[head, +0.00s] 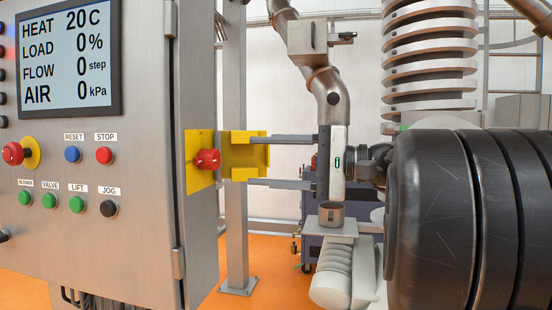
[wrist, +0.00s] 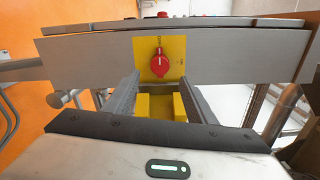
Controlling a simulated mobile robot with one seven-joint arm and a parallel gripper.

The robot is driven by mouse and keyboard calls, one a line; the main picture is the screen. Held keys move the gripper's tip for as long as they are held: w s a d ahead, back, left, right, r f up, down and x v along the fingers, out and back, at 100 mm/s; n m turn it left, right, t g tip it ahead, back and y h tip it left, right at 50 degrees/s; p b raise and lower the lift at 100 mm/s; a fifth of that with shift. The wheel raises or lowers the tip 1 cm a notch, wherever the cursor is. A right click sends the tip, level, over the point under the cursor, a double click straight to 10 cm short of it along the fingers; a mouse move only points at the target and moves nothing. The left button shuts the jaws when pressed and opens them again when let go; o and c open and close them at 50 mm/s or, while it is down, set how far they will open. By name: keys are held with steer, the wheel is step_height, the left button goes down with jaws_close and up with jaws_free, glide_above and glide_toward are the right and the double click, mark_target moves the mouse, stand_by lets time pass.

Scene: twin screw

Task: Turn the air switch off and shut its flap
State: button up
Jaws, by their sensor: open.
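The air switch is a red knob (head: 207,159) on a yellow plate (head: 194,180) on the cabinet's right side. In the wrist view the red knob (wrist: 160,65) is in plain sight, uncovered, beyond the fingertips. Its exact turn position is hard to read. The yellow flap (head: 238,159) stands open, jutting out beside the switch; its notched end also shows in the wrist view (wrist: 158,113), between the fingers. My gripper (head: 250,161) is open, its fingers pointing at the cabinet, one at the flap's upper edge and one at its lower edge. I cannot tell whether they touch it.
The cabinet (head: 142,220) fills the left, with a screen (head: 66,57) reading AIR 0 kPa and several buttons. A grey post (head: 236,235) stands behind the flap. A bent steel pipe (head: 325,80) and a ribbed column (head: 430,60) stand beyond my arm.

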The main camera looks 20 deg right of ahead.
steer(key=p+v, duration=0.1)
steer(key=v, duration=0.7)
